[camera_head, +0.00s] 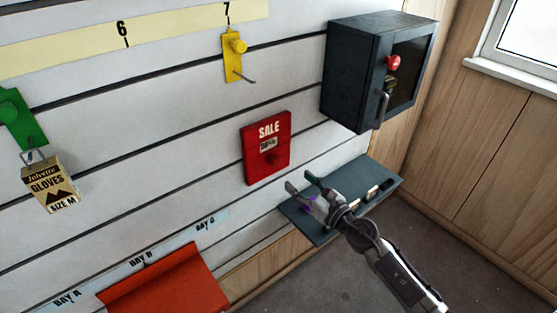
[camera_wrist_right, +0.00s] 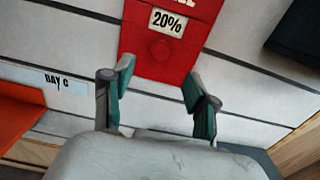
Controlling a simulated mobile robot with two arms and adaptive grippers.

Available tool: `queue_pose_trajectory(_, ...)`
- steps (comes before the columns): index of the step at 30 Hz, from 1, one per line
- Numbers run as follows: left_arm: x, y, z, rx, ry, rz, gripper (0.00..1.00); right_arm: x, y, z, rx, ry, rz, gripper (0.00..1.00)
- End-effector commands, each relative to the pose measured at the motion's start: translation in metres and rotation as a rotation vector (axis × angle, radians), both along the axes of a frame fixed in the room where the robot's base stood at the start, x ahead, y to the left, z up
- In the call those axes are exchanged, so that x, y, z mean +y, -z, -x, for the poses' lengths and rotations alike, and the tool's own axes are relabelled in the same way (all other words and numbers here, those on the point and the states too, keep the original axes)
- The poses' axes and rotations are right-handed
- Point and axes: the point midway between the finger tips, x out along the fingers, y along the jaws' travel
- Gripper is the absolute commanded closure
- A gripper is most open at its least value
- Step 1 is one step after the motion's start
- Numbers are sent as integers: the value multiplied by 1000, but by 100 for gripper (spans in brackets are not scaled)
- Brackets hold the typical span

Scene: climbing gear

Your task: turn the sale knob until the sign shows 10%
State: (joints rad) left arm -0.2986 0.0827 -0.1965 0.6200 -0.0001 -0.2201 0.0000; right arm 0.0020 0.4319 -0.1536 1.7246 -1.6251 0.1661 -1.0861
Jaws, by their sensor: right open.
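The red sale sign (camera_head: 266,146) is mounted on the white slatted wall. Its round red knob (camera_head: 273,159) sits below the small number window (camera_head: 268,145). In the right wrist view the window (camera_wrist_right: 167,22) reads 20%, and the knob (camera_wrist_right: 161,48) shows between and beyond my fingertips. My right gripper (camera_head: 300,185) is open and empty, below and to the right of the sign, apart from the knob. It also shows in the right wrist view (camera_wrist_right: 157,70), with its two green-tipped fingers spread. My left gripper is not in view.
A dark cabinet (camera_head: 352,75) with a glass door hangs at the upper right. A dark shelf (camera_head: 385,172) with small items lies under my right gripper. An orange bin (camera_head: 165,283), a yellow hook (camera_head: 233,55) and a gloves packet (camera_head: 50,185) are to the left.

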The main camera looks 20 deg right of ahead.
Motion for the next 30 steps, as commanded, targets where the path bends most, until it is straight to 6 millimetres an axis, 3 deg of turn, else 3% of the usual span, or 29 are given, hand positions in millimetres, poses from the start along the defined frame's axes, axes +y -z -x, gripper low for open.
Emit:
queue_pose_trajectory(9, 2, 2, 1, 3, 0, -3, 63, 23, 0, -65, -1, 2, -5, 42)
queue_pose_trajectory(15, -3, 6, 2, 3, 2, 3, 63, 32, 1, -90, 0, 3, -3, 42)
queue_pose_trajectory(28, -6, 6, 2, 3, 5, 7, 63, 35, 0, -99, 2, 2, -2, 42)
queue_pose_trajectory(30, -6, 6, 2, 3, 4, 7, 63, 35, 1, -99, 2, 2, -2, 53)
